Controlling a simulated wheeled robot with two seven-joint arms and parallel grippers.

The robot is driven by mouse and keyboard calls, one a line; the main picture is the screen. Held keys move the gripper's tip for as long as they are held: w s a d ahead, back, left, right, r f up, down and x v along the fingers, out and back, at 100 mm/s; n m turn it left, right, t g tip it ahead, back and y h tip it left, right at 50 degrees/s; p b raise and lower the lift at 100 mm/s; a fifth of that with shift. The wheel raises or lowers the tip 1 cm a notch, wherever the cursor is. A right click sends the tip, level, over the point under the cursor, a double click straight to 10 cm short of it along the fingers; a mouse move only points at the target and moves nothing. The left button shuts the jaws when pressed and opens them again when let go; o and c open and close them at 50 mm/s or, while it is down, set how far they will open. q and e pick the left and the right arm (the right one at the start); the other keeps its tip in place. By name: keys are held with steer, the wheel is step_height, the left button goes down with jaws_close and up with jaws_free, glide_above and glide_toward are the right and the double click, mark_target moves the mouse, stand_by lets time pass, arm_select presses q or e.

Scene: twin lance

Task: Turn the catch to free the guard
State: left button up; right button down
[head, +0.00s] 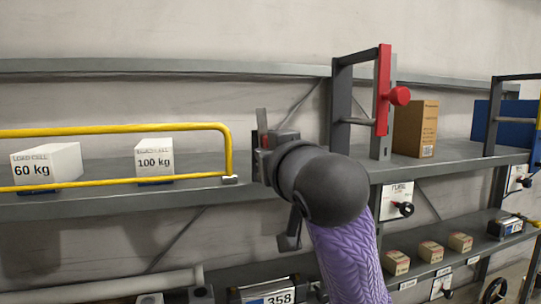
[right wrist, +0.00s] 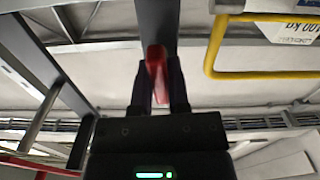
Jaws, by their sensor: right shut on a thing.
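The yellow tubular guard (head: 222,132) runs across the shelf at left in the head view. Its rounded end also shows at upper right in the right wrist view (right wrist: 212,45). My right gripper (right wrist: 157,82) is shut on a red catch (right wrist: 156,60), set against a grey upright. In the head view my right gripper (head: 264,135) is just right of the guard's end. My wrist and hand hide the catch there. My left gripper is not in either view.
White load-cell blocks, 60 kg (head: 60,165) and 100 kg (head: 155,160), stand behind the guard. To the right, a grey frame carries a red bar with a knob (head: 400,96), beside a brown box (head: 415,128). Small boxes (head: 431,251) sit on the lower shelf.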

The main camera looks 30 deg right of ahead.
steer(key=shift+f+m, duration=0.15)
steer(key=shift+m, duration=0.45)
steer(key=c, duration=0.6)
jaws_free()
